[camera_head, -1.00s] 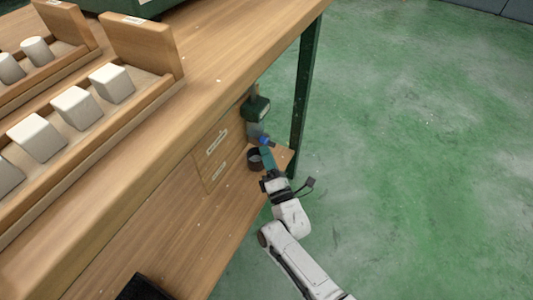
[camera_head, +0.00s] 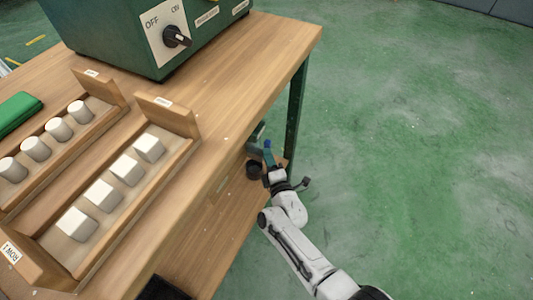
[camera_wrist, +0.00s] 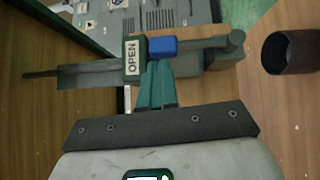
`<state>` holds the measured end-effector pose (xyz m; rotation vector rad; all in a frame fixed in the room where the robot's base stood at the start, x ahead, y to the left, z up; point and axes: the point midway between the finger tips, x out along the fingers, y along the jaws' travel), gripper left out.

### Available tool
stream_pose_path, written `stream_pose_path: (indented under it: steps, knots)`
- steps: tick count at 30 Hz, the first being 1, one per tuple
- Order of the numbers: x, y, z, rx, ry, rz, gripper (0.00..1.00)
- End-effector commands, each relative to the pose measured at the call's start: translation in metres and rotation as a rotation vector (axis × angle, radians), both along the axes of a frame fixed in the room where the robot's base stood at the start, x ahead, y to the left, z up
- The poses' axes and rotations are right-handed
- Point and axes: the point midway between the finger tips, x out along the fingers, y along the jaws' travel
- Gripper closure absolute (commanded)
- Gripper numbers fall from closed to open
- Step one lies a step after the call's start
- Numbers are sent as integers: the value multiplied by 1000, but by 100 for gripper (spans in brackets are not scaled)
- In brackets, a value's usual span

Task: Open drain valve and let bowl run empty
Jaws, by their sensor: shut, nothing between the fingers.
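The blue piece also shows in the head view (camera_head: 267,144), below the tabletop edge. My gripper (camera_wrist: 157,70) is shut and empty, its teal fingertips just below the blue piece and the tag; I cannot tell whether they touch. It also shows in the head view (camera_head: 268,157). A dark round cup (camera_wrist: 290,52) stands near the pipe's right end and shows in the head view (camera_head: 254,170). I cannot make out the bowl.
The wooden bench (camera_head: 235,70) overhangs the valve; its green leg (camera_head: 297,110) stands close to my arm. Green floor (camera_head: 420,150) at right is clear.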

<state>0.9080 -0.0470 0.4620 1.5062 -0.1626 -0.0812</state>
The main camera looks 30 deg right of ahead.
Motion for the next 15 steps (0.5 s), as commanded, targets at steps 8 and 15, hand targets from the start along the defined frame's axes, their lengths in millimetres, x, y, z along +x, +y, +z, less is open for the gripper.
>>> stream_pose_path:
  steps: [8, 15]
  knots:
    - [5, -7, 6, 72, 52, -1, 100]
    - [6, -8, 4, 89, 66, -1, 100]
